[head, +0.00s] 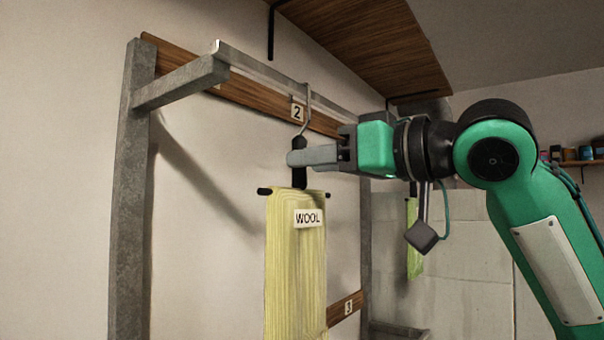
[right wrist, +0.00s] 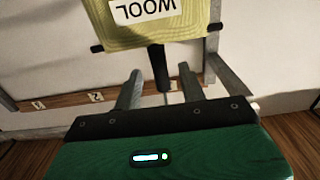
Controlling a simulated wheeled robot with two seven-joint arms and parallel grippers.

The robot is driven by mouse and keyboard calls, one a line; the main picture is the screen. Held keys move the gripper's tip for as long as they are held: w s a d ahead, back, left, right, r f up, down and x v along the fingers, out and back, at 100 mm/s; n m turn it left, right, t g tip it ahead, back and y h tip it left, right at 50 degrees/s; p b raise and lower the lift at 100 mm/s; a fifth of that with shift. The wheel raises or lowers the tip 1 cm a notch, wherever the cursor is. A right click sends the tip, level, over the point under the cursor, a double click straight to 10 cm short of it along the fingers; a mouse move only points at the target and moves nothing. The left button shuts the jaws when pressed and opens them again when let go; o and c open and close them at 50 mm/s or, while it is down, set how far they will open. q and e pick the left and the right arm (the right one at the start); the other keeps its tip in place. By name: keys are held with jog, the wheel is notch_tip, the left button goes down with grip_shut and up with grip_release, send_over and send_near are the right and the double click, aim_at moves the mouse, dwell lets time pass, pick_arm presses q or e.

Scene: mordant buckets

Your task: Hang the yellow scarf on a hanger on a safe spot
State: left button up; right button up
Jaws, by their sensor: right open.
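The yellow scarf (head: 290,265), with a white WOOL label, hangs down from a black hanger (head: 300,175). The scarf also shows in the right wrist view (right wrist: 140,38). The hanger's metal hook (head: 308,105) reaches up to the grey rail (head: 270,72), by the number 2 plate (head: 297,113). My right gripper (head: 298,157) is at the hanger's black stem. In the right wrist view its two fingers (right wrist: 158,88) stand apart, one on each side of the stem (right wrist: 159,70), with gaps showing. My left gripper is not in view.
The rail sits on a grey metal frame (head: 133,200) against the wall. A lower wooden board carries a number 3 plate (head: 348,308). A wooden shelf (head: 365,45) hangs above. Small jars (head: 570,154) stand at the far right.

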pick_arm(q)
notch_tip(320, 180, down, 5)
jog(key=b, duration=0.4)
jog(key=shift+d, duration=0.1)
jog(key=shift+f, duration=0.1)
pick_arm(e)
jog(key=v, duration=1)
jog(key=shift+s+d, duration=0.2)
jog(key=shift+d, duration=0.15)
